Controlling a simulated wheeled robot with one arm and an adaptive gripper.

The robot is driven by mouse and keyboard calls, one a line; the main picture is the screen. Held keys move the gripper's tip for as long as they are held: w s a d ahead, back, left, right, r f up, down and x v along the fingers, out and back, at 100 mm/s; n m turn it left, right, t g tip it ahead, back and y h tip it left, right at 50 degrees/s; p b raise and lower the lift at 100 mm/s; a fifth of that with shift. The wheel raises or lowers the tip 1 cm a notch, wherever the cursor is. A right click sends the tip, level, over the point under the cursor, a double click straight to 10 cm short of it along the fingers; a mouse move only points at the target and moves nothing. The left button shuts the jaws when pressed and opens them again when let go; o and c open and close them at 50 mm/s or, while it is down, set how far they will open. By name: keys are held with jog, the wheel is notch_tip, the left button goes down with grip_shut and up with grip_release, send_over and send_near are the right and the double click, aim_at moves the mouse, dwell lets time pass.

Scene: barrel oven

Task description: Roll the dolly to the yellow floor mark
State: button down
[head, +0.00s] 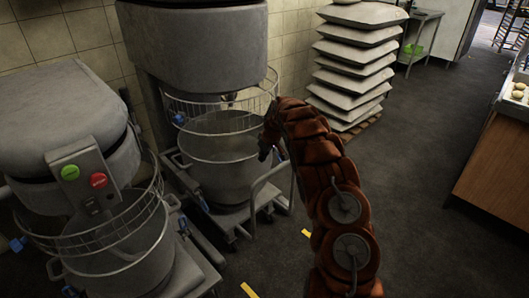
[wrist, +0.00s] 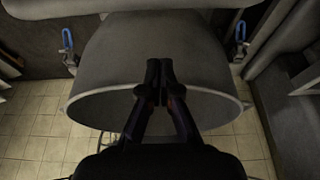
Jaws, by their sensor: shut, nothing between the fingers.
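The dolly (head: 228,219) is a low grey frame on casters under the second mixer, with a bent tube handle (head: 268,180) at its right side. A grey metal bowl (head: 212,170) sits on it, and its wide rim also shows in the wrist view (wrist: 85,105). My gripper (head: 264,152) is shut and empty, in front of the bowl's right side in the head view. In the wrist view the gripper (wrist: 160,72) has its fingertips together over the bowl; I cannot tell whether they touch it. Yellow floor marks (head: 249,290) show on the dark floor, partly hidden by my arm.
Another mixer (head: 55,120) with red and green buttons stands at the left. The second mixer's head (head: 195,50) and wire guard (head: 215,108) hang above the bowl. Stacked sacks (head: 352,65) on a pallet stand behind. A wooden counter (head: 498,165) is at the right. The middle floor is clear.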

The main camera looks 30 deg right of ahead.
jog(key=s+f, duration=0.3)
jog(key=shift+d+f+p, duration=0.2)
jog(key=shift+d+p, duration=0.1)
jog(key=shift+p, duration=0.1)
dwell(0.5)
jog(key=shift+s, duration=0.1)
